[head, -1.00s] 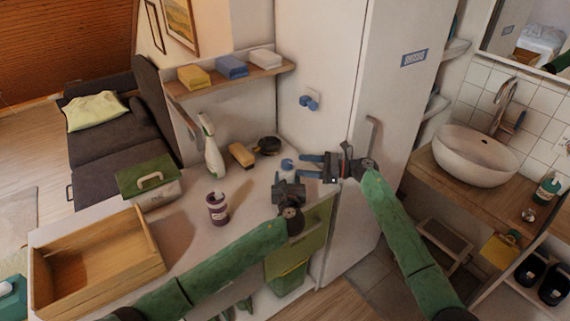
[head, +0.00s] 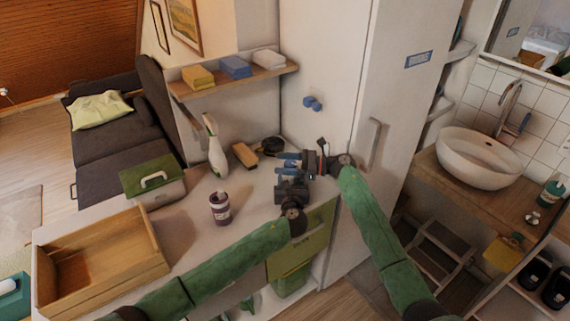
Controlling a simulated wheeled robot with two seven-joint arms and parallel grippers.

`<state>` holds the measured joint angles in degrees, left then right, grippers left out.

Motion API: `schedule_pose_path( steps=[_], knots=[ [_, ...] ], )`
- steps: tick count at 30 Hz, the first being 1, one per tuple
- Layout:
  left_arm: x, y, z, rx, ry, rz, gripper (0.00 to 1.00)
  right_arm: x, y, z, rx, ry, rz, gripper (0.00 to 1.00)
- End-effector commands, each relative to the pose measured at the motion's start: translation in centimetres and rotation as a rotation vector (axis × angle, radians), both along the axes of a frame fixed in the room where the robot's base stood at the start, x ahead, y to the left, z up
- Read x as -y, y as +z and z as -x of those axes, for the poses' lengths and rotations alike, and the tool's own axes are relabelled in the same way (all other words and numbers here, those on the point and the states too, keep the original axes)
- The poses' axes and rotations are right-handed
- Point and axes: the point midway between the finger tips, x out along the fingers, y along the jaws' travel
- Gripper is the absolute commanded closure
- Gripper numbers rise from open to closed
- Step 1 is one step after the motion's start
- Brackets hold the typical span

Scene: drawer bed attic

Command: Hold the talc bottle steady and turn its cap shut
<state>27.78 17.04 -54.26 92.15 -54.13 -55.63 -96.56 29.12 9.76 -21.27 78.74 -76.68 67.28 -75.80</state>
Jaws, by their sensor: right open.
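My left gripper (head: 291,180) is low over the back right of the white counter, its fingers pointing away from me. A small thing with a blue top, perhaps the talc bottle and its cap, stood just beyond it a second ago. Now it is mostly hidden behind my grippers, and I cannot make out its body or how the cap sits. My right gripper (head: 284,161) reaches in from the right with its blue fingers parted, right at that spot. I cannot tell whether it touches the cap. Whether the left fingers are closed on the bottle is hidden.
A dark labelled bottle (head: 220,208), a white spray bottle (head: 215,155), a brush (head: 245,156) and a dark pan (head: 271,146) stand on the counter (head: 185,228). A wooden drawer box (head: 100,262) and green-lidded box (head: 153,182) are left. A tall white cabinet (head: 345,60) is close right.

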Motion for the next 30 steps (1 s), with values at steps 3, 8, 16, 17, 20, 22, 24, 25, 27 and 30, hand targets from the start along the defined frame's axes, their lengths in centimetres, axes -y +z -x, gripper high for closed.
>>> schedule_pose_path(
  steps=[3,8,16,17,20,22,24,25,27,30],
  knots=[
    [0.01,-0.02,0.01,0.000,0.000,0.000,0.75,0.02,-0.02,-0.01,0.000,0.000,0.000,0.41],
    [0.01,-0.02,0.01,0.000,0.000,0.000,0.75,0.04,-0.02,-0.01,0.000,0.000,0.000,0.68],
    [0.02,-0.03,0.02,0.000,0.000,0.000,0.75,0.08,-0.08,-0.04,-0.001,-0.015,0.001,0.86],
    [0.02,-0.03,0.02,0.000,0.000,0.000,0.75,0.09,-0.11,-0.06,-0.001,-0.024,0.002,0.86],
    [0.03,-0.03,0.04,0.000,0.000,0.000,0.75,0.17,-0.20,-0.10,0.000,-0.074,0.004,0.86],
    [0.03,-0.03,0.04,0.000,0.000,0.000,0.75,0.17,-0.22,-0.15,0.000,-0.118,0.005,0.86],
    [0.04,-0.03,0.04,0.000,-0.001,0.000,0.74,0.16,-0.21,-0.25,-0.001,-0.164,0.005,0.86],
    [0.04,-0.03,0.05,0.000,-0.001,0.000,0.74,0.18,-0.22,-0.30,0.000,-0.184,0.006,0.86],
    [0.04,-0.02,0.05,0.000,-0.001,0.000,0.75,0.25,-0.25,-0.37,-0.002,-0.230,0.006,0.86],
    [0.04,-0.02,0.05,0.000,-0.001,0.000,0.75,0.25,-0.22,-0.48,-0.001,-0.292,0.006,0.86]
  ],
)
